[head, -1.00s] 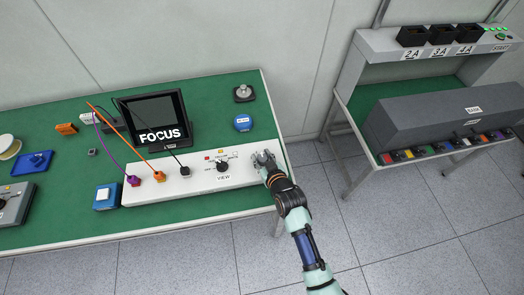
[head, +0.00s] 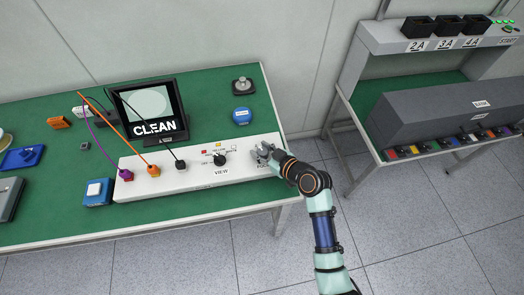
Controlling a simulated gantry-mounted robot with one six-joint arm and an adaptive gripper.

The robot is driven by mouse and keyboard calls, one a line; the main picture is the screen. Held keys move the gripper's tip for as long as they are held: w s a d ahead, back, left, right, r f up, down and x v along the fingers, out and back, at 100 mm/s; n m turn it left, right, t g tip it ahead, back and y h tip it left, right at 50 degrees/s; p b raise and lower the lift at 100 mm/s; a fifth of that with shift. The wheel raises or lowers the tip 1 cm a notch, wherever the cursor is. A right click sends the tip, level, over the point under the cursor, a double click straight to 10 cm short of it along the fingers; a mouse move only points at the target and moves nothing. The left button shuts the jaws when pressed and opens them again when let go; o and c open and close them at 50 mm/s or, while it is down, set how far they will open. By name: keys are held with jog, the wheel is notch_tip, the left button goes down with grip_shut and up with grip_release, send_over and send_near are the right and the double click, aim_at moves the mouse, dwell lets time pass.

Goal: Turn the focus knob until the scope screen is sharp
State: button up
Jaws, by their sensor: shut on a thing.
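The scope screen (head: 148,108) stands upright on the green bench and shows a pale round shape with the word CLEAN in white letters. Its edges look crisp at this size. The white control panel (head: 196,180) lies in front of it. My gripper (head: 263,153) is at the panel's right end, shut on the focus knob, which its fingers hide. A small label below the gripper is partly covered. The black VIEW knob (head: 220,159) sits left of my gripper, apart from it.
Purple, orange and black cables (head: 106,121) run from the panel's left half towards the screen. A blue round button (head: 242,116) and a grey device (head: 243,86) stand behind the panel. A second bench (head: 350,103) with a grey box is at the right.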

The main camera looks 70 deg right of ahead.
jog(key=shift+f, duration=0.15)
jog(key=o, duration=1.2)
jog(key=shift+c, duration=0.2)
jog(key=v, duration=1.2)
jog(key=shift+d, duration=0.1)
